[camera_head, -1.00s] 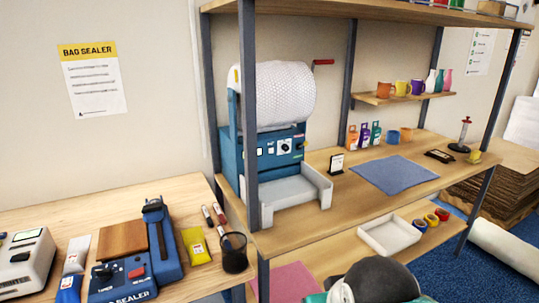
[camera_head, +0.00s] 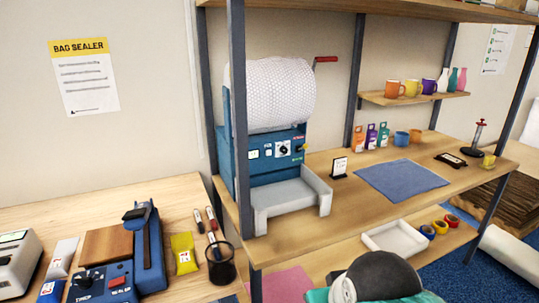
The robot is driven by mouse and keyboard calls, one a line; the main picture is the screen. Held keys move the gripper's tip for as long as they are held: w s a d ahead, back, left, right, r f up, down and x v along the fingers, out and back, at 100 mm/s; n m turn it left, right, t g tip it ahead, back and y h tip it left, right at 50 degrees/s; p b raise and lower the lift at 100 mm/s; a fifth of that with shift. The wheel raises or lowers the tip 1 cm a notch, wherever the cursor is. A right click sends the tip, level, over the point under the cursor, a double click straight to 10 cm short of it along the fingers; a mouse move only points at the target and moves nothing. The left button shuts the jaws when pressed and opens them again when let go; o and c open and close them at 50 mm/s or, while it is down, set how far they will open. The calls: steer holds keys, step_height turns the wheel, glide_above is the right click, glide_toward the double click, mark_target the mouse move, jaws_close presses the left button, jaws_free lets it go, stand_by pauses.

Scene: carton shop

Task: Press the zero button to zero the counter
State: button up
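The blue wrap machine (camera_head: 232,150) stands on the workbench behind a grey post, with a big roll of bubble wrap (camera_head: 272,95) on top. Its front panel (camera_head: 262,168) faces me. On the panel I see a small pale window or button (camera_head: 253,154), a second small pale square (camera_head: 268,152), a round dial (camera_head: 283,149) and a yellow part at the right edge. The labels are too small to read, so I cannot tell which is the zero button or what the counter reads. My gripper is not in view.
A white tray (camera_head: 292,196) juts from the machine's front. Grey posts (camera_head: 238,110) and an upper shelf (camera_head: 400,8) frame the bench. A bag sealer (camera_head: 148,245) and a mesh pen cup (camera_head: 221,264) sit on the left table. A blue mat (camera_head: 402,179) lies right of the tray.

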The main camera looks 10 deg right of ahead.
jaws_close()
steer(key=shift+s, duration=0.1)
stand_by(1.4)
